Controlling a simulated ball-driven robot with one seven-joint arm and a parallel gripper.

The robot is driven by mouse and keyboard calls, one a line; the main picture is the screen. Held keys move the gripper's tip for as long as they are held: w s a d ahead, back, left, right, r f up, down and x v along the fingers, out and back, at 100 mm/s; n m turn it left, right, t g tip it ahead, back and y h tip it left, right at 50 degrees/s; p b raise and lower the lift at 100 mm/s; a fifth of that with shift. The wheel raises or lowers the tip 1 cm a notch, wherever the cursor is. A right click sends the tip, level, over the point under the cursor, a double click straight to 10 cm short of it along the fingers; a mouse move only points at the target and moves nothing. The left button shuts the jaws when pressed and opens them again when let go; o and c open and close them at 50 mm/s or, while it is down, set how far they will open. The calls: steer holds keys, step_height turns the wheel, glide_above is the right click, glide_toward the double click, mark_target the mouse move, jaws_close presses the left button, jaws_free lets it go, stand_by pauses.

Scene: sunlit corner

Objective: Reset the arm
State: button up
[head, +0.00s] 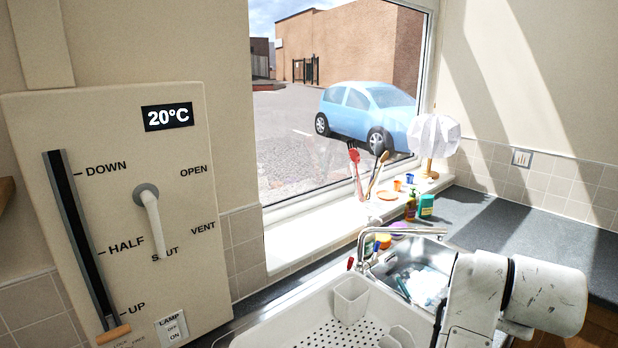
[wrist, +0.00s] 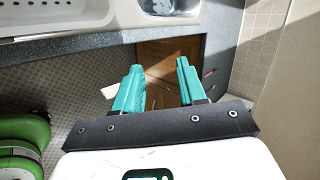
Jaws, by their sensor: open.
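My gripper (wrist: 160,88) shows in the wrist view with two teal fingers set well apart. It is open, with nothing between the fingers. It points toward a brown cabinet door (wrist: 160,62) below the dark counter edge. In the head view my white arm (head: 520,295) is at the lower right, in front of the sink and counter. The gripper itself does not show in the head view.
A white drainer tray (head: 290,335) and a sink with a tap (head: 405,232) lie left of my arm. A panel with levers (head: 110,215) stands at left. Green round things (wrist: 22,140) sit at the wrist view's lower left.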

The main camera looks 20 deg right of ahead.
steer(key=s+a+f+n+y, duration=0.1)
steer(key=s+a+f+n, duration=0.15)
steer(key=f+n, duration=0.3)
steer(key=s+a+f+n+g+y, duration=0.1)
steer(key=s+a+f+n, duration=0.15)
steer(key=f+n, duration=0.3)
steer(key=s+a+f+n+y, duration=0.1)
steer(key=s+a+f+n, duration=0.15)
steer(key=f+n, duration=0.35)
steer(key=s+a+f+n+g+y, duration=0.3)
steer(key=s+a+f+n+y, duration=0.1)
steer(key=s+a+f+n, duration=0.75)
step_height(320, 180, down, 10)
steer(key=s+a+b, duration=0.1)
steer(key=b, duration=0.9)
steer(key=shift+a+r, duration=0.2)
steer(key=shift+a, duration=0.15)
steer(key=shift+s+n, duration=0.1)
steer(key=shift+n, duration=0.15)
